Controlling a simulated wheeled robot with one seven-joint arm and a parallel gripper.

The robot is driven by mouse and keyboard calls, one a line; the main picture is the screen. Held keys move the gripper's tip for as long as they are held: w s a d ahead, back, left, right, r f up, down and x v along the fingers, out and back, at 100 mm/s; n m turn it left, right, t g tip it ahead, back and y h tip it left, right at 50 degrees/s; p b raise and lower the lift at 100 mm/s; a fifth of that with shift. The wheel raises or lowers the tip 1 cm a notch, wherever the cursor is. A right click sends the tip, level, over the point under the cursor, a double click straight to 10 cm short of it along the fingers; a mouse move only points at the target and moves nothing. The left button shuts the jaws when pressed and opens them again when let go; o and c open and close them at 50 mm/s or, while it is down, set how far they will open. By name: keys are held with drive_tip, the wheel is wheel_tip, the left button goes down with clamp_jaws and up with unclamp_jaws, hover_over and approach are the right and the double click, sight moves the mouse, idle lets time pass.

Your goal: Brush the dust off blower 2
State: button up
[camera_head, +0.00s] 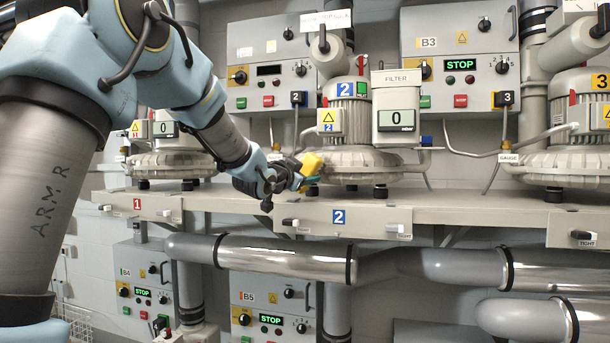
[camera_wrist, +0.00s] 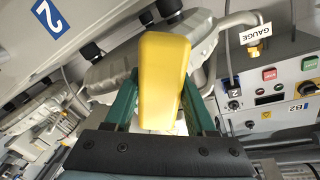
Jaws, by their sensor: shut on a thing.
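Blower 2 (camera_head: 358,160) stands on the shelf in the middle of the head view, with a finned motor and a blue 2 label on top of a round grey casing. Its casing also shows in the wrist view (camera_wrist: 112,70), partly hidden. My gripper (camera_head: 306,174) is at the left side of this casing in the head view. It is shut on a yellow block-like thing (camera_head: 313,162), probably the brush handle. In the wrist view this yellow handle (camera_wrist: 162,75) stands between the green fingers. Bristles and dust cannot be made out. Contact with the casing cannot be told.
A grey filter box (camera_head: 396,105) stands right of blower 2's motor. Blower 1 (camera_head: 170,160) is left, partly behind my arm, and blower 3 (camera_head: 575,150) is right. The shelf (camera_head: 460,211) carries small handles at its front; large pipes (camera_head: 285,260) run below.

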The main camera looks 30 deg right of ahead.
drive_tip(key=shift+w+d, duration=0.35)
drive_tip(key=shift+d, duration=0.2)
